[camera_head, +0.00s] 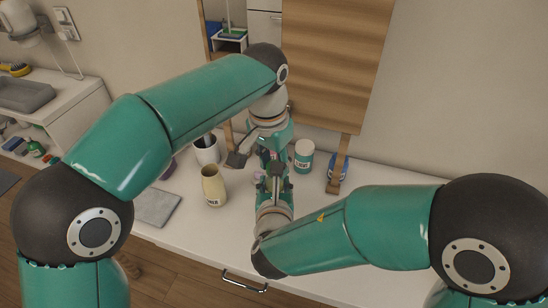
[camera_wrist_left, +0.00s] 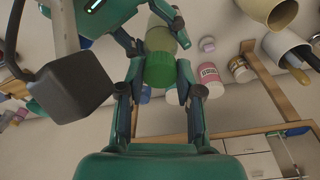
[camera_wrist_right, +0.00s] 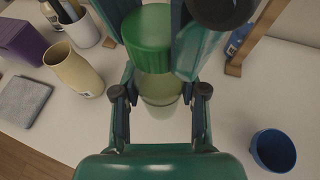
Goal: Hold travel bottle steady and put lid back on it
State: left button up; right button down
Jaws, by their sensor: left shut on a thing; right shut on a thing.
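The green lid (camera_wrist_right: 148,35) is between the fingers of my left gripper (camera_wrist_left: 160,72), which is shut on it. The pale green, translucent travel bottle (camera_wrist_right: 158,92) is between the fingers of my right gripper (camera_wrist_right: 160,85), which is shut on it. In the right wrist view the lid sits directly above the bottle's top, roughly in line. In the left wrist view the bottle (camera_wrist_left: 160,40) shows just beyond the lid (camera_wrist_left: 159,70). The two look touching or nearly so; I cannot tell whether the lid is seated. In the head view my grippers mostly hide both.
A cream jar (camera_head: 213,187) and a white cup (camera_head: 206,151) stand left of my grippers, with a grey cloth (camera_head: 156,207) nearby. A labelled white jar (camera_head: 303,158) and blue bottle (camera_head: 338,168) stand right. A blue cup (camera_wrist_right: 273,150) is close by. A wooden panel (camera_head: 335,60) rises behind.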

pick_arm(q)
jog(key=shift+f, duration=0.7)
dwell(0.6)
jog(key=m, duration=0.4)
jog(key=shift+w, duration=0.1)
jog(key=m, duration=0.3)
jog(key=m+g, duration=0.1)
jog(key=m, duration=0.2)
jog(key=shift+a+h, duration=0.1)
jog(key=shift+h, duration=0.2)
jog(key=m+g, duration=0.1)
jog(key=m, duration=0.5)
jog(key=shift+w+m, duration=0.15)
jog(key=shift+m, duration=0.15)
jog(key=m, duration=0.4)
jog(key=m+y, duration=0.1)
jog(key=m, duration=0.3)
jog(key=shift+w+g, duration=0.1)
jog(key=shift+g, duration=0.2)
jog(key=m, duration=0.6)
jog(key=shift+y, duration=0.4)
